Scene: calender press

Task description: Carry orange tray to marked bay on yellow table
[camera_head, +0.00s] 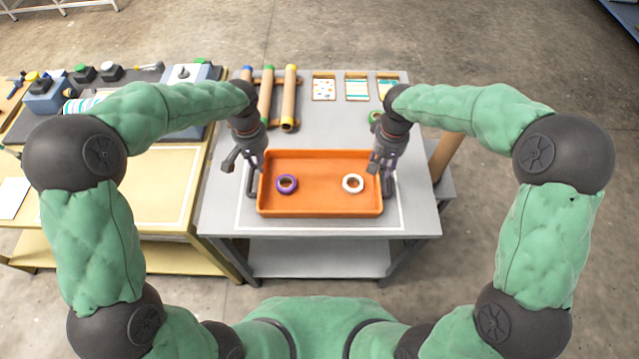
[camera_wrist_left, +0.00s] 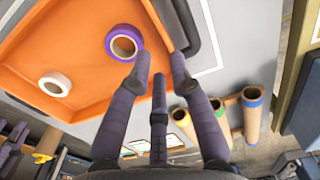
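The orange tray (camera_head: 320,205) lies flat on the grey table (camera_head: 222,215), with a purple tape roll (camera_head: 287,184) and a white tape roll (camera_head: 353,183) in it. My left gripper (camera_head: 248,168) is open at the tray's left edge. In the left wrist view its fingers (camera_wrist_left: 160,70) are spread close to a dark handle (camera_wrist_left: 178,22) on the tray's side. My right gripper (camera_head: 382,168) is at the right edge, above the other dark handle (camera_head: 389,187), and its fingers look apart. The yellow table (camera_head: 150,220) stands to the left, with an outlined bay (camera_head: 150,180) that is empty.
Rolls on a rack (camera_head: 278,98) and several sample cards (camera_head: 356,86) stand at the back of the grey table. Devices (camera_head: 45,92) fill the back of the yellow table. A white sheet (camera_head: 12,198) lies at its left.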

